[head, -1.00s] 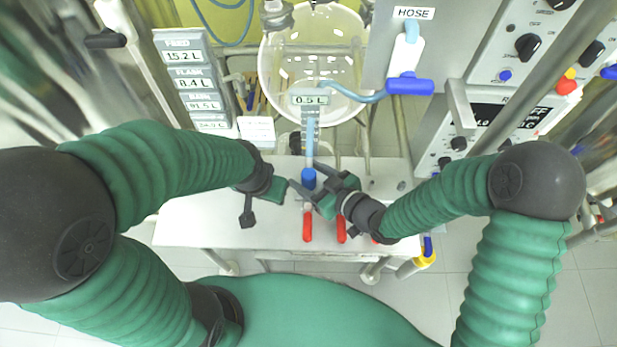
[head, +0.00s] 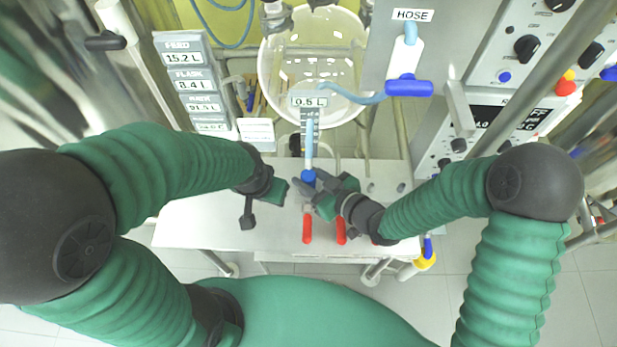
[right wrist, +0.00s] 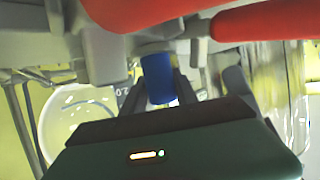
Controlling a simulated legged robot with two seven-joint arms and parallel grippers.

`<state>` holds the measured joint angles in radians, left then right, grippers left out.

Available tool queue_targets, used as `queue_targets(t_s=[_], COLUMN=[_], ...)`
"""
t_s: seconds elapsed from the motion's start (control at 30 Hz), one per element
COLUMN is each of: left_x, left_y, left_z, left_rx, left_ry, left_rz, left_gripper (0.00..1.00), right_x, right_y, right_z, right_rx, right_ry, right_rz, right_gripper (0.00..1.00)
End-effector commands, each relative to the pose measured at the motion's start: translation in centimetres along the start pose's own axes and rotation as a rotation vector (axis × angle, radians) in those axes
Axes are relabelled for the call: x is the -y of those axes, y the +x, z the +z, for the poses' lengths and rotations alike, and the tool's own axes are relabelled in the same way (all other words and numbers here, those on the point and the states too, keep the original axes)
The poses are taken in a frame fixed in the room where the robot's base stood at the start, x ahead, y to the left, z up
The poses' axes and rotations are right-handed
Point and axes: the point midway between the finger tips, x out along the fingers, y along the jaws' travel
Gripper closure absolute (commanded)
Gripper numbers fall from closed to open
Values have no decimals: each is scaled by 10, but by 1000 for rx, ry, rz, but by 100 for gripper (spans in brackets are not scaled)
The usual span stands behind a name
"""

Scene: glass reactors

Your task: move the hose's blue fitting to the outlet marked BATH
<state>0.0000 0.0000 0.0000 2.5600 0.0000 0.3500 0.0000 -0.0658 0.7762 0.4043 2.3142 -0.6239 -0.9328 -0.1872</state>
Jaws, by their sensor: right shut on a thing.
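The hose's blue fitting (head: 308,177) is at the lower end of the light blue hose (head: 309,138), above a red-handled valve (head: 307,228) on the bench. My right gripper (head: 317,189) is shut on it from the right. In the right wrist view the blue fitting (right wrist: 157,78) sits between my dark fingers, against a grey outlet part; I cannot tell whether they are joined. My left gripper (head: 279,191) is just left of the fitting, apart from it; its jaw opening does not show clearly. No outlet label reading BATH is legible.
A second red handle (head: 341,231) is right of the first, close under my right gripper. A clear round vessel (head: 312,65) stands behind. A panel marked HOSE (head: 413,15) has a blue-handled valve (head: 409,87). The bench (head: 200,222) is bare at left.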

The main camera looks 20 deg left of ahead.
Motion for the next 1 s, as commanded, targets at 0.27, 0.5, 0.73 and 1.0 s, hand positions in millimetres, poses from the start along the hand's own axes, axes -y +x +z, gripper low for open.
queue_targets(t_s=[0.27,0.5,0.73,1.0], left_x=[0,0,0,0], left_y=[-10,-24,-63,-66], left_z=[-2,-6,-15,-15], left_rx=[0,0,-1,0], left_ry=[0,0,0,0], left_rz=[0,0,0,0], left_gripper=[64,64,64,64], right_x=[-1,-1,1,0], right_y=[-16,-36,-37,-38], right_z=[-40,-88,-95,-95], right_rx=[-6,-3,0,-2], right_ry=[-7,-3,3,-2], right_rz=[2,1,-3,2], right_gripper=[100,100,100,100])
